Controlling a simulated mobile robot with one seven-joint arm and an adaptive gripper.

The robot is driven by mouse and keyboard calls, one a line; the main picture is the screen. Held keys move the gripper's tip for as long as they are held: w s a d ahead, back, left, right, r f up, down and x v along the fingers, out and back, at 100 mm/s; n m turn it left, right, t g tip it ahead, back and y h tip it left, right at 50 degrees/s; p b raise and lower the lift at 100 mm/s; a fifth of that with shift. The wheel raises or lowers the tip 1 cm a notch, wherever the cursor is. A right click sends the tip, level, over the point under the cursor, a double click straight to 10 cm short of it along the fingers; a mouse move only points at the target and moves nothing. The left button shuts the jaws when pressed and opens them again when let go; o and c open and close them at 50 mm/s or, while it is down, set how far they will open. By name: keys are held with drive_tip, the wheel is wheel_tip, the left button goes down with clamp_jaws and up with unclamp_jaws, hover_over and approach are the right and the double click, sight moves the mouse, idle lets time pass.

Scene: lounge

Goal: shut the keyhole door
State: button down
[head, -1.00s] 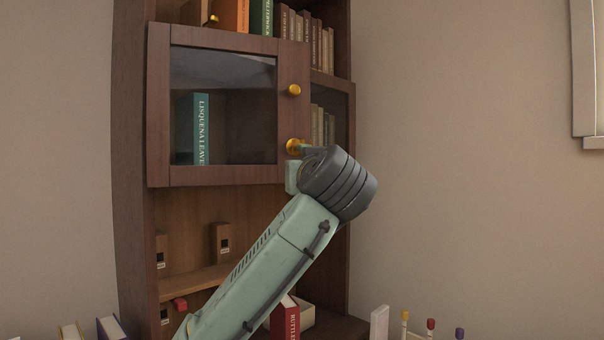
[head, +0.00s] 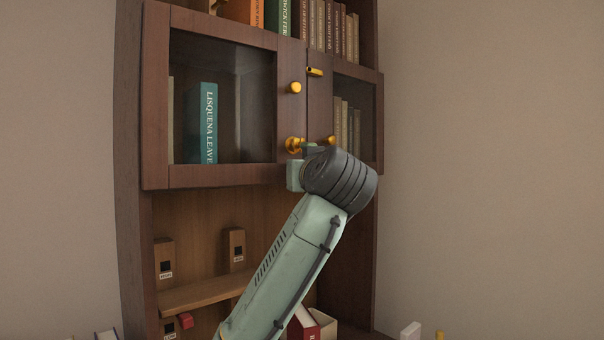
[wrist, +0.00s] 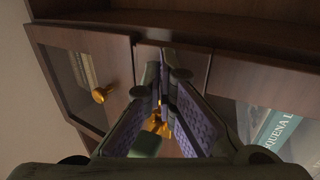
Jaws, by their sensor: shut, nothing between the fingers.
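The cabinet's left glass door (head: 222,178) has a dark wood frame, an upper gold knob (head: 295,88) and a lower round gold fitting (head: 295,145). I cannot clearly make out a keyhole on it. It seems to stand slightly proud of the right glass door (head: 319,105), which has a gold latch piece and a knob (wrist: 103,94). My gripper (head: 308,149) is shut and empty at the left door's free edge, beside the lower fitting. In the wrist view, its fingertips (wrist: 163,82) converge near the door edges; gold shows behind them. Contact cannot be told.
A teal book (head: 208,122) and other books stand behind the glass, with more on the top shelf. Small wooden boxes (head: 236,248) sit in the open lower part. A red book (head: 303,324) stands below. The wall at right is clear.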

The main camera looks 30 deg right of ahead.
drive_tip(key=shift+w+a+r+p, duration=0.15)
drive_tip(key=shift+w+p, duration=0.2)
drive_tip(key=shift+w, duration=0.85)
drive_tip(key=shift+w, duration=0.1)
